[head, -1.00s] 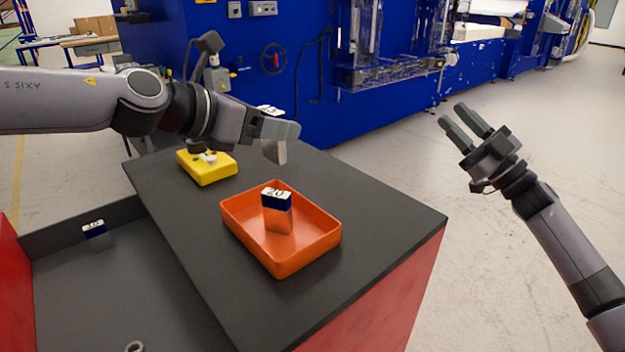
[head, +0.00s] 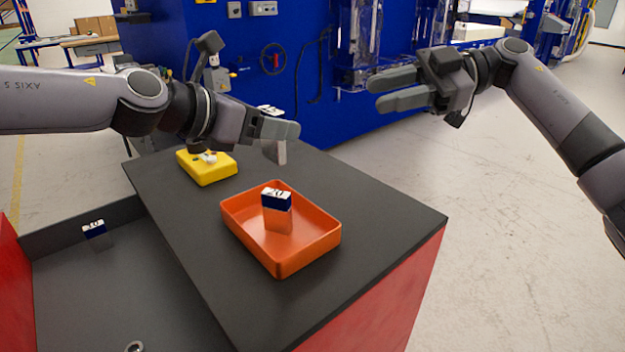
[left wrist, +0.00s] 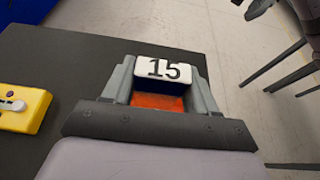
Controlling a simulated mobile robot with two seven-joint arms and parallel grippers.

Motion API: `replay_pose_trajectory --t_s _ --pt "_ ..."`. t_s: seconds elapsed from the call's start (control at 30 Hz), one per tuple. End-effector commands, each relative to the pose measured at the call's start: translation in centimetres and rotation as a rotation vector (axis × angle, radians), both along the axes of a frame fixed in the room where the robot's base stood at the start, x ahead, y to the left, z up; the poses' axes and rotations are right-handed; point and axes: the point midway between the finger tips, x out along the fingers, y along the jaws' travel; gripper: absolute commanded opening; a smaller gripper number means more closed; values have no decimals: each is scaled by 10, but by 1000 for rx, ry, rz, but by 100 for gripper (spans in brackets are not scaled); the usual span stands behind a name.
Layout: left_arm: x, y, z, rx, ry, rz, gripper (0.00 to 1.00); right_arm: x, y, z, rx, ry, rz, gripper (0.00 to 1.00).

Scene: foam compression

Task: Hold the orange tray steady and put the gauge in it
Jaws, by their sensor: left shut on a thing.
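My left gripper (head: 284,130) is shut on a gauge (head: 277,153), a small block with a white top. It holds the block above the black worktop, behind the orange tray (head: 283,266). In the left wrist view the held gauge (left wrist: 163,70) shows the number 15 and a dark blue band, with orange below it between the fingers. The tray sits on the worktop. Another gauge (head: 277,208), marked 20, stands upright inside it. My right gripper (head: 374,91) is open and empty, in the air to the right of and beyond the tray, not touching it.
A yellow box (head: 207,174) with a light knob sits on the worktop (head: 380,225) behind the tray. The worktop right of the tray is clear.

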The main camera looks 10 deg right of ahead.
Motion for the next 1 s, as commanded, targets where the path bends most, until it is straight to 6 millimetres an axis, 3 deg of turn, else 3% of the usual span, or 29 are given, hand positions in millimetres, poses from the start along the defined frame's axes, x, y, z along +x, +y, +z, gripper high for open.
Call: replay_pose_trajectory --t_s 0.03,0.1,0.3,0.6,0.83,1.0 --pt "0 0 2 -3 -3 1 13 -9 28 -11 -110 10 60 34" --pt "0 0 2 -3 -3 1 13 -21 55 -31 -274 28 118 34" --pt "0 0 2 -3 -3 1 13 -50 104 -78 -758 28 203 34" --pt "0 0 2 -3 -3 1 13 -66 123 -104 -1257 -58 140 34" --pt "0 0 2 -3 -3 1 13 -67 124 -112 -1349 -82 108 34" --pt "0 0 2 -2 -3 1 13 -67 123 -136 -1347 -80 110 34"
